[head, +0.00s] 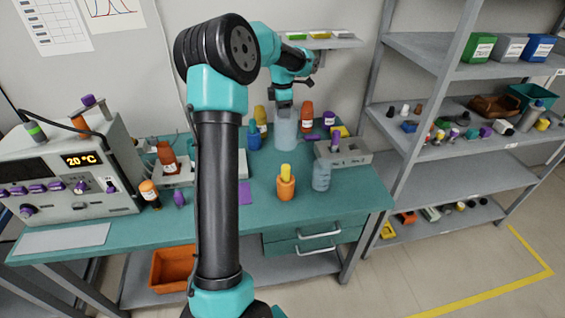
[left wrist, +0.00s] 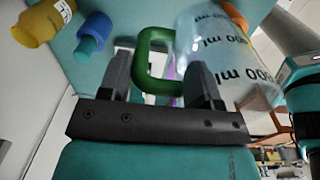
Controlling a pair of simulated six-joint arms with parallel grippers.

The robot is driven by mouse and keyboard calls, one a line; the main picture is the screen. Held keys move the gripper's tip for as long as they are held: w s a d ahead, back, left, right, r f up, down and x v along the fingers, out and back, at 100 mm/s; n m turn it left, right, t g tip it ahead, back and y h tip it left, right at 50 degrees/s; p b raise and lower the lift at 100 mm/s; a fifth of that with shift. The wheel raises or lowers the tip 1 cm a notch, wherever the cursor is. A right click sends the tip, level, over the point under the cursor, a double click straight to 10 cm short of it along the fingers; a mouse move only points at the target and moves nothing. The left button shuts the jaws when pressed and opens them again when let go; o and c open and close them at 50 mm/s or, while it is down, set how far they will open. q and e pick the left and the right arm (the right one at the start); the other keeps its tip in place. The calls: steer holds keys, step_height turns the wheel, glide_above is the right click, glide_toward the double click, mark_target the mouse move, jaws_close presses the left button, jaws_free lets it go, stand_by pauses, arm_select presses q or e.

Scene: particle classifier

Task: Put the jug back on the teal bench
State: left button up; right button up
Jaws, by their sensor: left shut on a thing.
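The jug (head: 286,132) is clear, with dark ml marks and a green handle. In the head view it is upright over the back part of the teal bench (head: 225,222); I cannot tell whether its base touches the top. In the left wrist view the jug (left wrist: 225,50) is close up. My left gripper (head: 284,105) is at the jug's upper part. In the left wrist view its fingers (left wrist: 160,85) stand on either side of the green handle (left wrist: 150,62) and are shut on it. My right gripper is not in view.
A machine (head: 70,170) is at left, a metal shelf (head: 440,130) at right.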

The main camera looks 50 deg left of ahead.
arm_select(q)
step_height(320, 180, down, 14)
steer(key=r, duration=0.1)
steer(key=shift+w+a+f, duration=0.1)
steer(key=shift+w+a, duration=0.3)
steer(key=shift+a, duration=0.3)
steer(key=shift+w+a+f, duration=0.15)
steer(key=shift+w+a, duration=0.2)
steer(key=shift+a, duration=0.3)
steer(key=shift+w+a+f, duration=0.1)
steer(key=shift+w+a, duration=0.3)
steer(key=shift+a, duration=0.3)
steer(key=a, duration=0.1)
steer(key=w+a+f, duration=0.1)
steer(key=a, duration=0.1)
steer(key=shift+w+f, duration=0.1)
steer(key=shift+w, duration=0.2)
steer(key=shift+f, duration=0.1)
